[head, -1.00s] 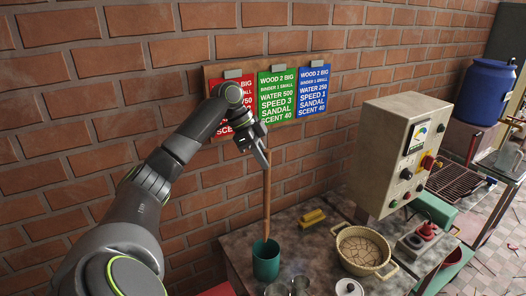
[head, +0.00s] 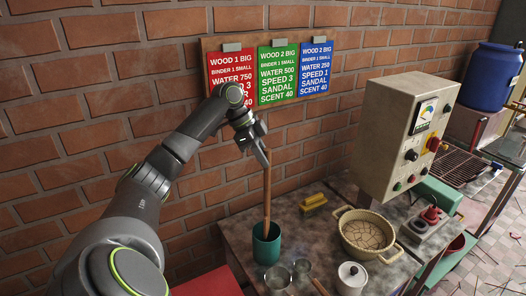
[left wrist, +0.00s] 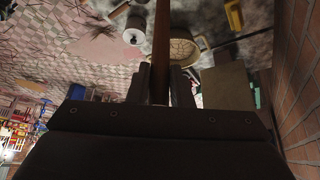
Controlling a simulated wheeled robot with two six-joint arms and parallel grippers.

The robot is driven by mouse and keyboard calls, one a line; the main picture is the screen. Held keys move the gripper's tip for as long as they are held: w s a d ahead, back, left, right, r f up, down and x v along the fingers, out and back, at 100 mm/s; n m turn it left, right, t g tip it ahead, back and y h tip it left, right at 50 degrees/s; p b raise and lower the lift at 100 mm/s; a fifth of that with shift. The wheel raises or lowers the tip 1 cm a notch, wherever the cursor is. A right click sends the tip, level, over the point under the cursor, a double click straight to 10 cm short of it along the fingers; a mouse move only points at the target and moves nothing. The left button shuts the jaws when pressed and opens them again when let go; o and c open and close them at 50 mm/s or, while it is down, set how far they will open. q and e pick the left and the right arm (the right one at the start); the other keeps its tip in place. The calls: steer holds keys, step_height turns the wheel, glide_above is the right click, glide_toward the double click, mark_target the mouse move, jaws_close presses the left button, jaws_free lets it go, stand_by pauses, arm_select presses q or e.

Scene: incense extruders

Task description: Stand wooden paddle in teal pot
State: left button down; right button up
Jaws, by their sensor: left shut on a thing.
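The wooden paddle (head: 267,195) is a long brown stick, close to upright in the head view. Its lower end is inside the mouth of the teal pot (head: 266,250), which stands on the worn table; the paddle's tip is hidden by the pot wall. My left gripper (head: 262,151) is shut on the paddle's upper part, well above the pot. In the left wrist view the paddle (left wrist: 161,45) runs between the two fingers (left wrist: 160,86). My right gripper is not in view.
Metal cups (head: 278,278) and a lidded white canister (head: 350,278) stand right of the pot. A brick wall with recipe signs (head: 277,77) rises behind.

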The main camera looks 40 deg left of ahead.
arm_select(q)
steer(key=shift+f+b, duration=0.65)
steer(key=shift+f, duration=2.2)
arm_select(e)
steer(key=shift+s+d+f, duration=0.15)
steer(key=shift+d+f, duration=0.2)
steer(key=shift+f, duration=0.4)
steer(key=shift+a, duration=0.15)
arm_select(q)
steer(key=c, duration=1.2)
jaws_free()
steer(key=b+v, duration=0.4)
steer(key=v, duration=1.3)
steer(key=shift+s+r, duration=0.15)
steer(key=shift+r, duration=0.05)
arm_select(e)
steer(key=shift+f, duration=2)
